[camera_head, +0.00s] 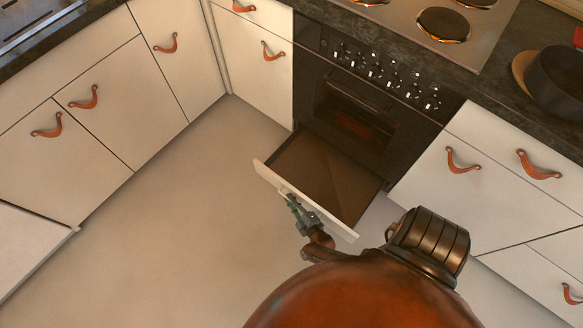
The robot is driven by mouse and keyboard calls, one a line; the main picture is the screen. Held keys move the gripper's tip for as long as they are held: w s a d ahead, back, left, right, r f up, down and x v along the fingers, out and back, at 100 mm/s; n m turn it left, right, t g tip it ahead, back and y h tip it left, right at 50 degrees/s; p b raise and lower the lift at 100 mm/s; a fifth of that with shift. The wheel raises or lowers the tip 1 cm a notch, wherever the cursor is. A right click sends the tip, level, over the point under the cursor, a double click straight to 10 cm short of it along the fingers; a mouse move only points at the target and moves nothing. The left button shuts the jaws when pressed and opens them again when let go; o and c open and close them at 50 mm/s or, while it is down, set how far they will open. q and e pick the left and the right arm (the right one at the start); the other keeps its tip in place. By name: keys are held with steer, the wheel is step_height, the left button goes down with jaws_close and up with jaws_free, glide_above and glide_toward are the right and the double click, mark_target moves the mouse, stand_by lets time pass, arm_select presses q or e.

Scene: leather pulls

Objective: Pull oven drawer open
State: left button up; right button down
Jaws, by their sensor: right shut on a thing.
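The oven drawer (318,172) is at the bottom of the black oven (352,115), in the middle of the view. It stands well out from the oven, and its brown inside shows empty. Its white front panel (336,226) faces the lower left. My right gripper (291,201) is at the middle of that front panel, shut on the drawer's handle. The handle itself is mostly hidden behind the gripper. My left gripper is not in view.
White cabinets with leather pulls (83,98) line the left, and more white drawers (487,180) stand right of the oven. A dark pot (556,82) is on the countertop at the right. The floor (170,225) is clear at left and centre.

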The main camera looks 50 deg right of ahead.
steer(key=shift+s+f, duration=0.1)
steer(key=c, duration=2.3)
jaws_free()
steer(key=v, duration=0.7)
steer(key=shift+s, duration=0.15)
steer(key=shift+a, duration=0.1)
